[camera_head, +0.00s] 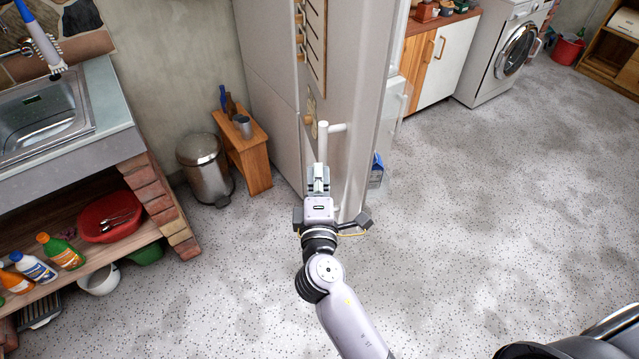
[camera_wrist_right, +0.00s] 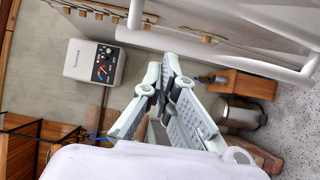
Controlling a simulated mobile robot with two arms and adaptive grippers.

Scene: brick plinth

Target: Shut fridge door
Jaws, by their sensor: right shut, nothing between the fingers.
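The fridge (camera_head: 270,65) is a tall pale cabinet at the centre of the head view. Its door (camera_head: 353,80) stands open and juts toward me, with its outer face to the left and its shelved inside to the right. A white bar handle (camera_head: 323,143) is on the outer face; the handle also shows along the top of the right wrist view (camera_wrist_right: 220,46). My right gripper (camera_head: 319,178) is shut and empty, close to the handle's lower part in the head view. Contact with handle or door cannot be told. My left gripper is out of view.
A metal bin (camera_head: 205,165) and a small wooden bench (camera_head: 250,160) stand left of the fridge. A sink counter on brick (camera_head: 150,190) fills the left side. A carton (camera_head: 376,170) shows inside the door. The floor (camera_head: 480,210) to the right is clear.

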